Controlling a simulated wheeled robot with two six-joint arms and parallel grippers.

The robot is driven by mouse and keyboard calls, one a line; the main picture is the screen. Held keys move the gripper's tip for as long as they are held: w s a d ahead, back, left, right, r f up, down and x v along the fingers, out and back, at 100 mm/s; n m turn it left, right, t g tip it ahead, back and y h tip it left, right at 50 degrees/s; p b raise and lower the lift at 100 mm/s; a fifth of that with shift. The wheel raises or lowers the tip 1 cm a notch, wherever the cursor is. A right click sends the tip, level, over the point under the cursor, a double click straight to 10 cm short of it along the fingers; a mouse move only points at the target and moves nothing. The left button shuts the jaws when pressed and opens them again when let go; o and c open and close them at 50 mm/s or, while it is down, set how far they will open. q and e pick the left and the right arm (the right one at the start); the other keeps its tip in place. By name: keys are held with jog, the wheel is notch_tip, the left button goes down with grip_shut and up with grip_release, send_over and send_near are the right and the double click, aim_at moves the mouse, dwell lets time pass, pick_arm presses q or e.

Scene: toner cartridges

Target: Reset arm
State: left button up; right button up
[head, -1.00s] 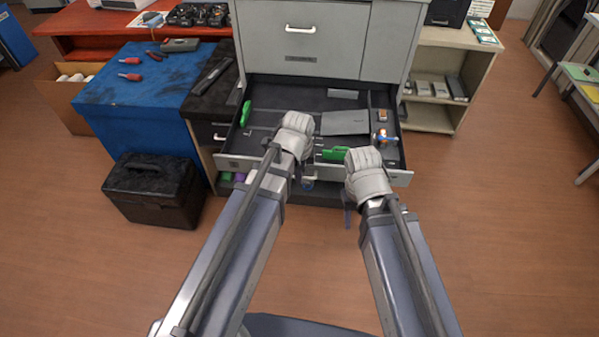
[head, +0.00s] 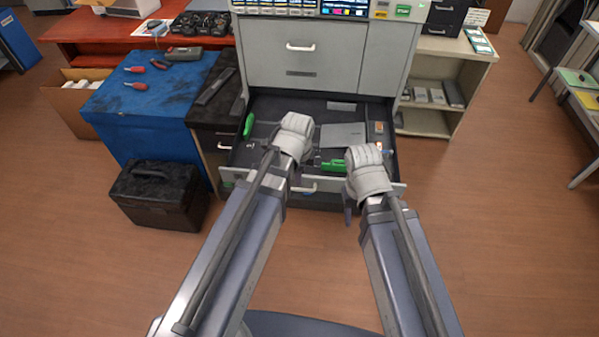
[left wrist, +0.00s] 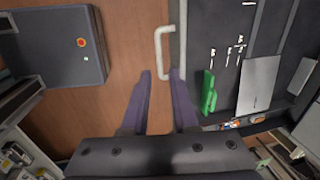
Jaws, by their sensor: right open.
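My left gripper (left wrist: 162,85) is open and empty in the left wrist view, its two dark fingers apart over the floor beside a pale drawer handle (left wrist: 161,48). In the head view my left arm reaches to the front edge of the open drawer (head: 275,105), and its fingertips are mostly hidden behind the pale wrist cover. My right gripper (head: 348,208) hangs at the drawer's front edge, right of the left one. It is mostly hidden by its own wrist, with one dark finger showing. I see nothing held in it.
The drawer holds a green handle (head: 249,126), another green piece (head: 333,164) and a grey plate (head: 343,136). The grey cabinet (head: 270,60) stands behind. A black toolbox (head: 158,197) is on the floor to the left, by a blue-covered table (head: 155,105). Floor at right is open.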

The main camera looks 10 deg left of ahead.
dwell(0.4)
pick_arm(q)
jog(key=s+d+n+g+y, duration=0.1)
jog(key=s+d+n, duration=0.4)
jog(key=s+n, duration=0.5)
jog(key=n+g, duration=0.1)
jog(key=n, duration=0.2)
jog(key=shift+s+d+f, duration=0.15)
jog(key=shift+s+d, duration=0.15)
jog(key=shift+s, duration=0.1)
pick_arm(e)
jog(key=shift+c, duration=0.2)
dwell(1.3)
